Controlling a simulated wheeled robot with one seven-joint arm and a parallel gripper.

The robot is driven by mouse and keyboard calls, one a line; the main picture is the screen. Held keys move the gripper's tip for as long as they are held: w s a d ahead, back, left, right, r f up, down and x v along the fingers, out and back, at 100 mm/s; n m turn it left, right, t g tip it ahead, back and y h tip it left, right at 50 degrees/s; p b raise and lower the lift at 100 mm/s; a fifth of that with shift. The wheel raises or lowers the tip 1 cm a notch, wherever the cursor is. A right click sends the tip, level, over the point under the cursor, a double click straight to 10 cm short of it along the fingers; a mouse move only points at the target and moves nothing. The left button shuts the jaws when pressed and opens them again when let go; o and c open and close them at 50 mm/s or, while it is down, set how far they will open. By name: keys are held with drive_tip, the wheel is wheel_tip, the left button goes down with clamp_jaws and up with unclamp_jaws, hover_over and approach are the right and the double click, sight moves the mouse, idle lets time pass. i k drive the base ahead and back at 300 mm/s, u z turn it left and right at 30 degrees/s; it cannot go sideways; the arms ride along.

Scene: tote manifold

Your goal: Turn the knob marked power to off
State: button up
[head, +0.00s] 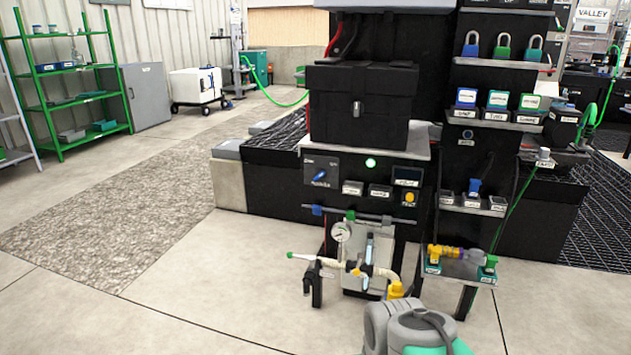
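A blue rotary knob (320,175) sits on a dark panel (334,186) on the front of the black cabinet, below the black box. Its handle is tilted, running from lower left to upper right. Small white lettering surrounds it, too small to read surely, so I cannot tell which setting it points to. A green light (370,163) glows to the right of the knob. My gripper is not in view. Only a grey and teal part of my arm shows at the bottom edge, well below the knob and apart from it.
Labelled blocks and a yellow button (409,198) sit right of the knob. Below are a rail (360,214), a gauge (341,232) and pipework with a green-tipped lever (302,256). A yellow and purple fitting (460,254) stands lower right. Floor at left is open.

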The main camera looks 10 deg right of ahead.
sight(321, 174)
drive_tip(key=u, duration=0.2)
drive_tip(key=i, duration=0.8)
drive_tip(key=u, duration=0.55)
